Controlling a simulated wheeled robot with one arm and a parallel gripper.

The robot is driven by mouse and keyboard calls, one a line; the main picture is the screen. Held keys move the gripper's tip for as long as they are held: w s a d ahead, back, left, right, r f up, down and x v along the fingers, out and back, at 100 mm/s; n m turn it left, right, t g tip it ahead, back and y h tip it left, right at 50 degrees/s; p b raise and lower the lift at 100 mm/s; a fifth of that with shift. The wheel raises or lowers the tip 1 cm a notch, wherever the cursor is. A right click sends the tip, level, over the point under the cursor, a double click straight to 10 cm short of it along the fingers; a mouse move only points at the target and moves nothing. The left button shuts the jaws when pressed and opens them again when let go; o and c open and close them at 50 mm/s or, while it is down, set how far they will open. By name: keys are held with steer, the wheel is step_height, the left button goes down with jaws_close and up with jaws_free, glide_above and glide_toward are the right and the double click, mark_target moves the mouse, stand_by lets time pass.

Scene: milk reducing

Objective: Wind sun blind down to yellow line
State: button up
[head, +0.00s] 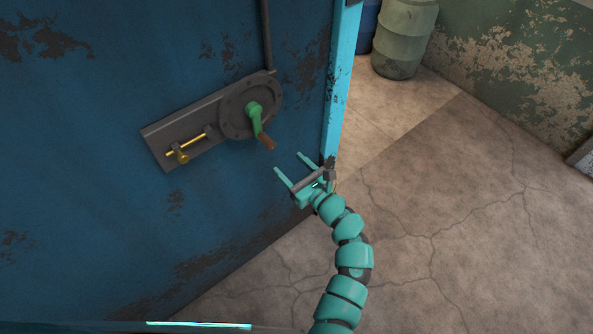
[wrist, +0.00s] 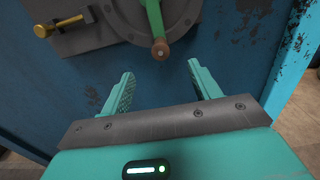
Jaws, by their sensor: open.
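A green crank (head: 256,116) with a brown handle (head: 267,142) sits on a round dark plate (head: 236,108) on the blue wall. The crank arm points down and slightly right. In the wrist view the crank arm (wrist: 154,18) hangs down, with the brown handle (wrist: 160,49) ahead of the finger gap. My gripper (head: 289,163) is open and empty, below and right of the handle, apart from it. It also shows in the wrist view (wrist: 160,72). The sun blind and the yellow line are not visible.
A brass latch (head: 183,150) is on the dark mount left of the crank; it also shows in the wrist view (wrist: 62,26). A light blue post (head: 339,85) edges the wall. A pale green barrel (head: 404,40) stands behind. The floor (head: 460,220) at right is clear.

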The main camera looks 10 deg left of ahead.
mark_target(272, 147)
steer(key=shift+b+x, duration=0.8)
steer(key=shift+x, duration=4.85)
steer(key=c, duration=1.3)
steer(key=shift+c, duration=0.2)
